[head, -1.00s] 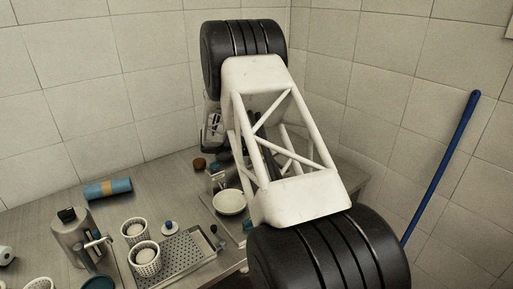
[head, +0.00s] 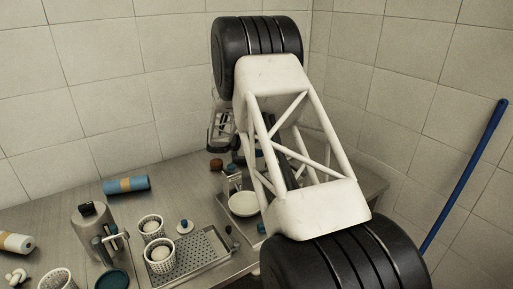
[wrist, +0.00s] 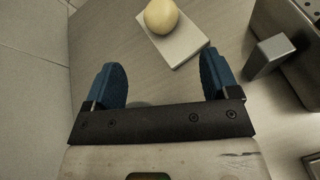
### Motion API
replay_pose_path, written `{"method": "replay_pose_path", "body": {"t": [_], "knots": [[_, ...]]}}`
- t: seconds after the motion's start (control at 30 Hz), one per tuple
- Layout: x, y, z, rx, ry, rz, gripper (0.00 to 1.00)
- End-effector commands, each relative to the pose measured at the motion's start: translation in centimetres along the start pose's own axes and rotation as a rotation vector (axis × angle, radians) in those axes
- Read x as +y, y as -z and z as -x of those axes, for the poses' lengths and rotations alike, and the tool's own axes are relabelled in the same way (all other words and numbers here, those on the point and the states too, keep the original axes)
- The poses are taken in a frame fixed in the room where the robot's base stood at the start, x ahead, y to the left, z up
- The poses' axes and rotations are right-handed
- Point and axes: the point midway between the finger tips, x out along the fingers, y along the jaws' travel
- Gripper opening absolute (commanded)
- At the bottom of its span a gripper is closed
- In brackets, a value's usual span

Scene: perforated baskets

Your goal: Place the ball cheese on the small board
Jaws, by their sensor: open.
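In the wrist view, a pale yellow, pear-like ball cheese (wrist: 161,16) is at the top edge, over a small pale board (wrist: 185,47). It appears to rest on the board, though its top is near the frame edge. My gripper (wrist: 163,80) has two blue fingers spread wide apart, with nothing between them. The cheese and board lie ahead of the fingertips, apart from them. In the head view my arm blocks this area, and I cannot make out the cheese or the board there.
Right in the wrist view are a grey block (wrist: 270,55) and a metal container (wrist: 296,40). The head view shows perforated baskets (head: 151,230), a perforated tray (head: 200,254), a white bowl (head: 243,204), a steel jug (head: 92,235) and a blue roll (head: 126,185). Tiled walls border the table.

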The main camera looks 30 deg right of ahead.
Motion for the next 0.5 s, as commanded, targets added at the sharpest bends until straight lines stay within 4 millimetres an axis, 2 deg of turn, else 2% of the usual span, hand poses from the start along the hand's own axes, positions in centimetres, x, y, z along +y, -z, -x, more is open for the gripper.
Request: {"method": "replay_pose_path", "body": {"t": [0.27,0.5], "knots": [[-0.3,-0.6,0.6,0.012,0.005,-0.016,0.81],[-2.5,-3.4,3.7,0.077,0.036,-0.100,0.81]]}}
